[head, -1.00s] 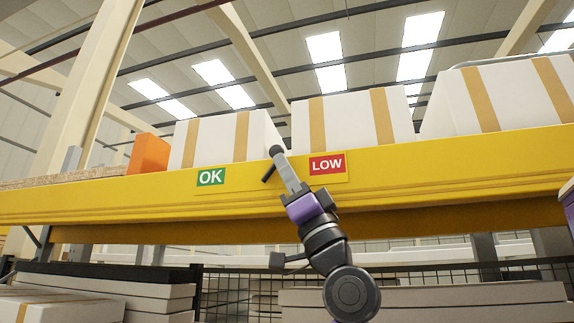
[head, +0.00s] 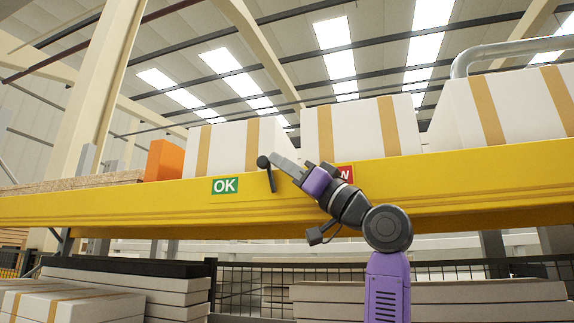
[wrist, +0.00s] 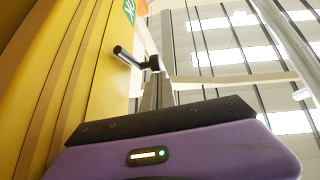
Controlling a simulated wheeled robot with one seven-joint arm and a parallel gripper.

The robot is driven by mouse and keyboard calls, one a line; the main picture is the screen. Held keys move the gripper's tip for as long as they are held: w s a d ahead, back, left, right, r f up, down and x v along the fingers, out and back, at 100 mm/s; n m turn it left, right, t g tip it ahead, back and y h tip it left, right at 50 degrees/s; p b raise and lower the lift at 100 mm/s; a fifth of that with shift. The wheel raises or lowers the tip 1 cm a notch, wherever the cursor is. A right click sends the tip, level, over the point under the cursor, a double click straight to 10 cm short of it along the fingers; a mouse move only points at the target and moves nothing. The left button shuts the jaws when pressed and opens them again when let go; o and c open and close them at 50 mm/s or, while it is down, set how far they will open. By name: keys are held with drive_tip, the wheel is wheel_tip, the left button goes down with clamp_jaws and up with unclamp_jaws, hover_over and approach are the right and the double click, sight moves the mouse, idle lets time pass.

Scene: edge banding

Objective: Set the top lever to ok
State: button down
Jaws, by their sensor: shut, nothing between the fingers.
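The top lever is a thin black stem (head: 269,178) with a round black knob, mounted on the yellow shelf beam. It leans up and to the left, toward the green OK sign (head: 224,186). The red LOW sign (head: 346,172) is partly hidden behind my gripper. My gripper (head: 277,160) is shut and empty, its fingertips at the right side of the knob; they appear to touch it. In the wrist view the dark lever (wrist: 130,57) shows just beyond the fingertips (wrist: 154,80), with part of the OK sign (wrist: 129,10) above.
The yellow beam (head: 450,188) runs across the front. White boxes with tan bands (head: 360,130) and an orange block (head: 165,160) stand on the shelf behind it. Flat stacked boxes (head: 130,290) and black mesh lie below. The space in front of the beam left of the lever looks clear.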

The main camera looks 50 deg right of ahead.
sight(266, 160)
drive_tip(key=shift+w+a+r, duration=0.2)
drive_tip(key=shift+w+a, duration=0.05)
drive_tip(key=shift+w, duration=0.4)
drive_tip(key=shift+w+a+r, duration=0.2)
drive_tip(key=shift+w, duration=0.45)
drive_tip(key=shift+w, duration=0.15)
